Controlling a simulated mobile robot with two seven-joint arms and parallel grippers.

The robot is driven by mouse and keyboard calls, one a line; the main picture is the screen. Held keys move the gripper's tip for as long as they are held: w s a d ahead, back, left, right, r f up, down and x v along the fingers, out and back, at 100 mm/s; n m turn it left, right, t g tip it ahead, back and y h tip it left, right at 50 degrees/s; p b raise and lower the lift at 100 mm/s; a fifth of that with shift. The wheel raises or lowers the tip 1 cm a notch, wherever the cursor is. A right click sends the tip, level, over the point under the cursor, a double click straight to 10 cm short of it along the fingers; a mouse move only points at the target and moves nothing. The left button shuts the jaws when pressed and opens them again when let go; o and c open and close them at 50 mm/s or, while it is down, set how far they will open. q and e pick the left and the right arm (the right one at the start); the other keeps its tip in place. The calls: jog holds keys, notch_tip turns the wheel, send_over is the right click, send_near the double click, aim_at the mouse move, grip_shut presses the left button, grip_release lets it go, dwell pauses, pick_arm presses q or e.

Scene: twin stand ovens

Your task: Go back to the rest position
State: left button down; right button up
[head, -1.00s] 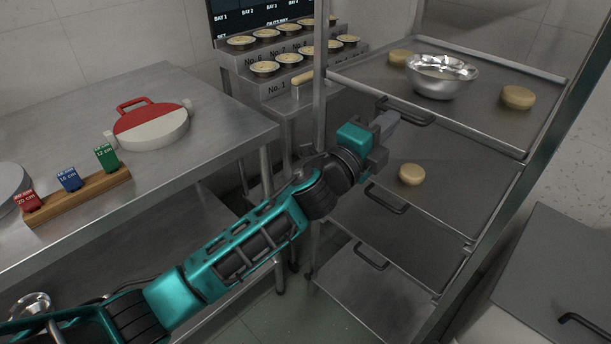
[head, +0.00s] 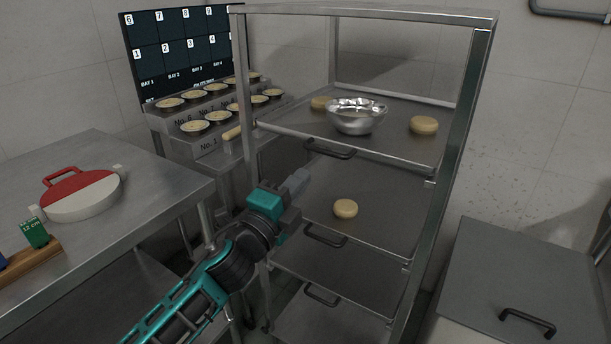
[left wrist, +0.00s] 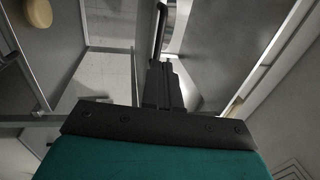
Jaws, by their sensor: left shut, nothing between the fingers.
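My left gripper (head: 298,182) reaches up from the bottom of the head view, in front of the rack's left side. Its fingers are shut and hold nothing. In the left wrist view the shut fingers (left wrist: 162,85) point away over blurred grey metal surfaces. My right gripper is in neither view.
A metal rack (head: 440,170) stands close beyond the gripper. Its top shelf holds a steel bowl (head: 356,117) and dough rounds (head: 424,125); a lower shelf holds another round (head: 345,208). A steel table (head: 150,165) is left, and a grey lidded bin (head: 520,275) right.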

pick_arm(q)
jog(key=s+a+f+n+g+y, duration=0.2)
jog(key=s+a+f+n+y, duration=0.1)
jog(key=s+a+f+n, duration=0.3)
jog(key=s+a+f+n+g+y, duration=0.2)
jog(key=s+a+f+n+y, duration=0.1)
jog(key=s+a+f+n, duration=0.4)
jog(key=s+a+f+n+g+y, duration=0.1)
jog(key=s+a+f+n+y, duration=0.2)
jog(key=s+a+f+n, duration=0.4)
jog(key=s+f+n, duration=0.2)
jog(key=s+f, duration=0.3)
jog(key=f, duration=0.4)
jog(key=shift+s+a+f+n+g+y, duration=0.2)
jog(key=shift+n+g+y, duration=0.1)
jog(key=shift+g, duration=0.1)
